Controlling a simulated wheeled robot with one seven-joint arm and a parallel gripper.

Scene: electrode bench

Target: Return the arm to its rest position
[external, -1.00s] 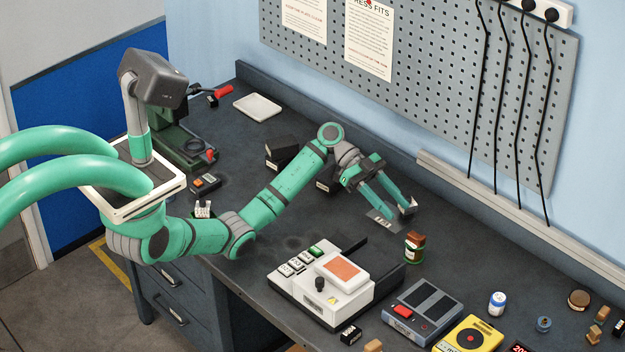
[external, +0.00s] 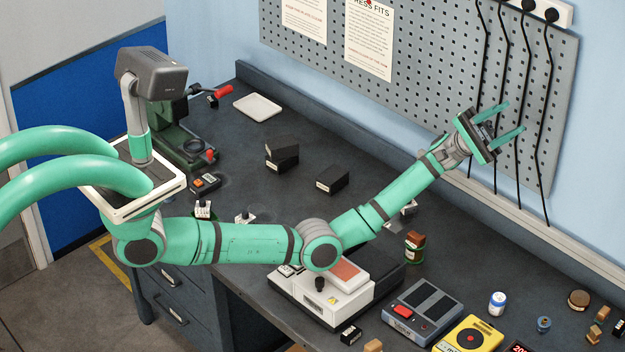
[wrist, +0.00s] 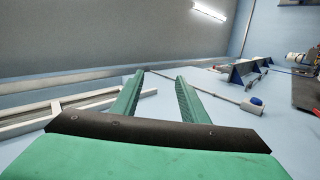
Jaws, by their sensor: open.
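My gripper (external: 515,122) is raised at the right, in front of the pegboard with the hanging black cables. Its two green fingers are spread apart with nothing between them. My arm stretches from the left across the bench, and its elbow hides part of the white device with the orange screen (external: 345,271). In the wrist view the open fingers (wrist: 155,88) point toward a pale blue wall and the ceiling. No bench object is between them.
The dark bench (external: 300,130) holds black boxes (external: 332,180), a green press (external: 180,140), a brown-capped jar (external: 414,247), a grey device (external: 422,308) and a yellow device (external: 467,335). The pegboard (external: 420,60) and black cables stand close behind my gripper.

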